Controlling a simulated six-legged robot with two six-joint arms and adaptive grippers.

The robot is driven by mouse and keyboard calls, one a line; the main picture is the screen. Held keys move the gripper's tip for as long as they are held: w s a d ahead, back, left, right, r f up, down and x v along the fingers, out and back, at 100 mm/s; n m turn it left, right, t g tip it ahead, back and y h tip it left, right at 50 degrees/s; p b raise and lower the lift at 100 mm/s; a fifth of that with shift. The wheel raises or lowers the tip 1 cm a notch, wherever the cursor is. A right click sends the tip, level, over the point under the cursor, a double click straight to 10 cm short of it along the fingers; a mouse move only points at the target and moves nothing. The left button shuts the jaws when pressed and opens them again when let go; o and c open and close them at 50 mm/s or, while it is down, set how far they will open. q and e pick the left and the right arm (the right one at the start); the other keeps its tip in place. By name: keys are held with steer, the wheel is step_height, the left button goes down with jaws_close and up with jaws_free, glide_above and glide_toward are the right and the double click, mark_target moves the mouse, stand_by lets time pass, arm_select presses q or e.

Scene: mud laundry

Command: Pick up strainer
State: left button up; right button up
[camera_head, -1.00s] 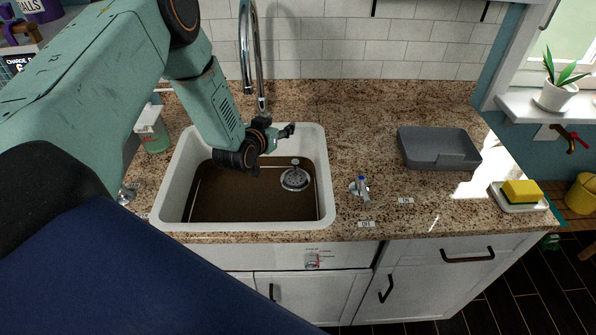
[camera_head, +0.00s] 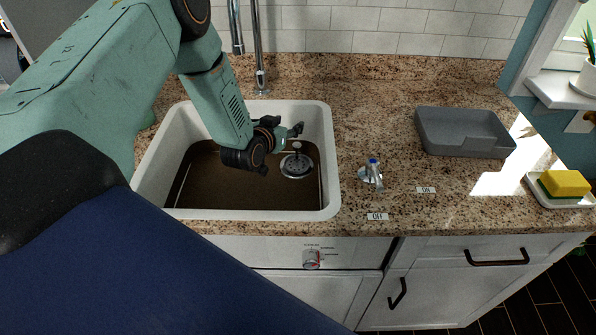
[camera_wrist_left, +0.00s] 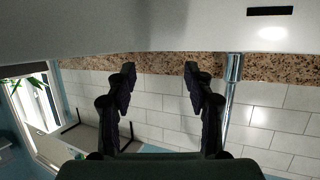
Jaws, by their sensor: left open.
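The strainer (camera_head: 297,164) is a round metal piece with a knob on top. It sits in the brown bottom of the white sink (camera_head: 327,190), toward the right side. My left gripper (camera_head: 297,131) is over the sink, just above and behind the strainer in the head view, and apart from it as far as I can tell. In the left wrist view the two dark fingers (camera_wrist_left: 160,80) are spread with nothing between them. The strainer does not show in the left wrist view. My right gripper is not in view.
A chrome faucet (camera_head: 257,50) rises behind the sink. A small tap handle (camera_head: 372,172) with a blue tip stands right of it. A grey tray (camera_head: 463,134) and a yellow-green sponge (camera_head: 565,183) on a dish lie farther right. The counter between is mostly clear.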

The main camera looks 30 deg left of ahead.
arm_select(q)
steer(key=b, duration=0.9)
glide_toward(295, 147)
steer(key=w, duration=0.4)
steer(key=shift+w+a+f, duration=0.2)
steer(key=shift+w+f, duration=0.3)
steer(key=shift+w, duration=0.1)
steer(key=shift+w+a+f, duration=0.25)
steer(key=shift+w+f, duration=0.25)
steer(key=shift+w, duration=0.1)
steer(key=b+x, duration=0.1)
steer(key=x, duration=0.2)
steer(key=shift+w+a+f, duration=0.1)
steer(key=shift+w+f, duration=0.05)
steer(key=shift+f, duration=0.05)
steer(key=shift+w+f, duration=0.3)
steer(key=shift+w, duration=0.4)
steer(key=shift+s+a+r, duration=0.1)
